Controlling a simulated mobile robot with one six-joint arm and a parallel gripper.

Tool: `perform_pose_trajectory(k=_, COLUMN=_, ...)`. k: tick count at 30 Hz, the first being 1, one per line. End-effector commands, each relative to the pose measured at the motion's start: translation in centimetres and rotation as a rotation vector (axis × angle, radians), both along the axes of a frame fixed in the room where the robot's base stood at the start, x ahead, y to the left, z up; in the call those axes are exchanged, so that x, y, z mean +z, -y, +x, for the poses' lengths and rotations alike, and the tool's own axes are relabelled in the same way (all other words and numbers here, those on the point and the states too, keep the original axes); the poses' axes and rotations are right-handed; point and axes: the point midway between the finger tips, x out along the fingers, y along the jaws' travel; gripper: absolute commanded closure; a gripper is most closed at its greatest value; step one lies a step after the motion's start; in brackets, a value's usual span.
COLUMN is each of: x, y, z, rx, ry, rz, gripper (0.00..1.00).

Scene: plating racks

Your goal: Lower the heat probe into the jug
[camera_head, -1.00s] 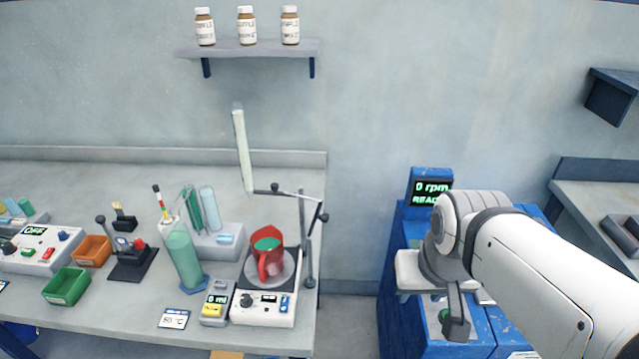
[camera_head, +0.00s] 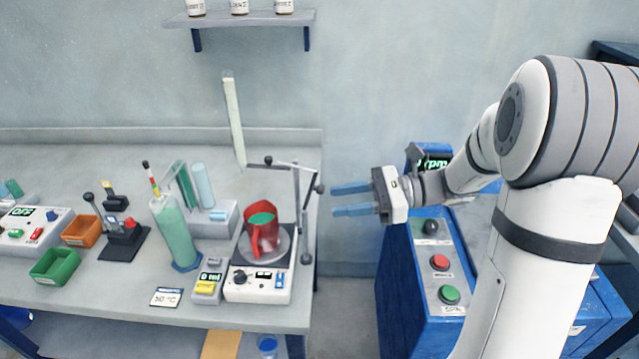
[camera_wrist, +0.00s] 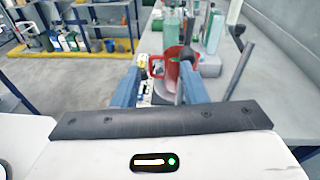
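The jug (camera_head: 256,241) is red with green contents and stands on the white hotplate. It also shows in the wrist view (camera_wrist: 158,66), between and beyond my fingers. A thin metal stand (camera_head: 306,220) rises at the hotplate's right, with a jointed arm (camera_head: 292,166) ending in a dark knob (camera_head: 268,160). A long pale rod (camera_head: 234,120) slants up behind the knob; I cannot tell whether it is the heat probe or is joined to the arm. My gripper (camera_head: 335,199) has blue fingers pointing left. It is open and empty, right of the stand and apart from it.
The hotplate (camera_head: 258,286) sits near the bench's right end. A green cylinder (camera_head: 176,235), a small meter (camera_head: 207,287) and a 50 °C card (camera_head: 166,297) stand left of it. A blue cabinet with buttons (camera_head: 440,263) is below my arm. A floor gap separates bench and cabinet.

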Motion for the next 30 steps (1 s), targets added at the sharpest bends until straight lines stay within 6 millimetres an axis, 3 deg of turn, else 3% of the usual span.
perform_pose_trajectory(k=3, x=-0.2, y=0.9, z=2.0, rx=-0.055, ry=-0.057, rz=0.097, gripper=0.61)
perform_pose_trajectory(k=8, x=0.0, y=0.9, z=2.9, rx=-0.081, ry=-0.085, rz=0.149, gripper=0.61)
perform_pose_trajectory(k=21, x=0.1, y=-5.5, z=3.1, rx=-0.078, ry=-0.085, rz=0.149, gripper=0.61)
perform_pose_trajectory(k=30, x=0.0, y=-6.6, z=3.2, rx=-0.081, ry=-0.084, rz=0.148, gripper=0.61)
